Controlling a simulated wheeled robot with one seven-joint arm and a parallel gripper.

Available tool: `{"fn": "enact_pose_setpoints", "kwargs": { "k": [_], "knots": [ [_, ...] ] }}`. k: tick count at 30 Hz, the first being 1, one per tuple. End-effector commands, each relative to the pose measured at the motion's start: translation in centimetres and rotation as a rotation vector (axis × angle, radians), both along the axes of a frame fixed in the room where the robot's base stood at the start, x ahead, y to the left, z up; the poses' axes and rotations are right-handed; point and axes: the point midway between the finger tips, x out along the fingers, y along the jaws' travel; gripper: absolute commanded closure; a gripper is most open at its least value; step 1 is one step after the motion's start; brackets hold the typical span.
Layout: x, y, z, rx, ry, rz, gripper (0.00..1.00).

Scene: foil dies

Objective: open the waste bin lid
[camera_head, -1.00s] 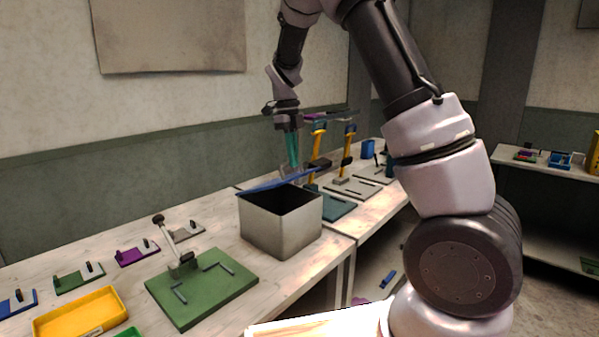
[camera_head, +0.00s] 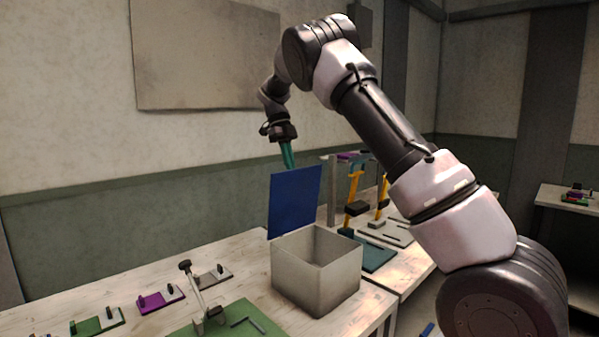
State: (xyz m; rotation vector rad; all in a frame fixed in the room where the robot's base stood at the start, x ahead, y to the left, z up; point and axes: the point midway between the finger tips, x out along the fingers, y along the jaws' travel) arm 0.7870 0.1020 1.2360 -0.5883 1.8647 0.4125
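The waste bin (camera_head: 314,278) is a grey metal box standing on the wooden table, open at the top. Its blue lid (camera_head: 294,202) stands about upright along the bin's back left edge, and the inner walls show. My gripper (camera_head: 288,160) is above and behind the lid's top edge, with its green fingers pointing down. The fingertips are hidden behind the lid, so I cannot tell whether they touch it or how far apart they are.
A green board with a lever press (camera_head: 201,296) is at the front left of the bin. Small purple (camera_head: 160,299) and grey (camera_head: 212,276) fixtures stand farther left. Yellow-handled presses (camera_head: 354,188) and a teal board (camera_head: 376,254) are close behind the bin on the right.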

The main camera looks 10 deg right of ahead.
Motion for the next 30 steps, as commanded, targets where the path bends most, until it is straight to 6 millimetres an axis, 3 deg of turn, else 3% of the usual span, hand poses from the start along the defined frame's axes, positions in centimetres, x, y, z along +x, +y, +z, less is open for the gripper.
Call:
{"fn": "enact_pose_setpoints", "kwargs": {
  "k": [12,30],
  "knots": [
    [3.2,2.2,-0.7,-0.001,-0.001,0.0,1.0],
    [3.6,2.6,-0.8,0.0,0.0,0.0,1.0]
  ]
}}
